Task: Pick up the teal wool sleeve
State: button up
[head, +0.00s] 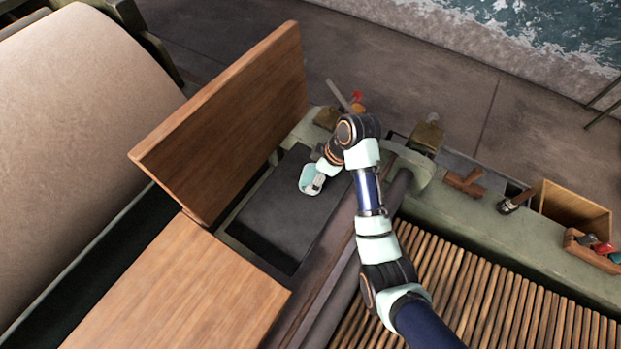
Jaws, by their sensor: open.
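My gripper (317,186) is over the dark grey flat slab (285,215) in the middle of the head view, beside the upright wooden board. It is small and seen from above, and its jaws are open. A rounded pale teal shape shows right at the gripper. I cannot tell whether it is the teal wool sleeve or the mint casing of my own wrist. No other teal wool sleeve is clearly visible. My arm hides part of the area to the right.
A tall wooden board (230,125) stands left of the slab. A wooden panel (180,290) lies in front. A large beige roll (80,140) is at left. Wooden slats (490,305) fill the lower right. An open wooden box (570,212) and a tray of coloured items (590,250) sit at right.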

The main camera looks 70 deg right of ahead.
jog(key=b+x, duration=0.1)
jog(key=x, duration=0.3)
jog(key=shift+w+f, duration=0.25)
jog(key=shift+d, duration=0.1)
jog(key=shift+c, duration=0.2)
jog(key=c, duration=0.9)
notch_tip(320, 180, up, 13)
jog(key=p, duration=0.3)
jog(key=shift+f, duration=0.2)
notch_tip(320, 180, up, 8)
jog(key=p, duration=0.8)
send_over(312, 175)
jog(key=w, duration=0.1)
jog(key=shift+d+f, duration=0.2)
jog(key=shift+d, duration=0.05)
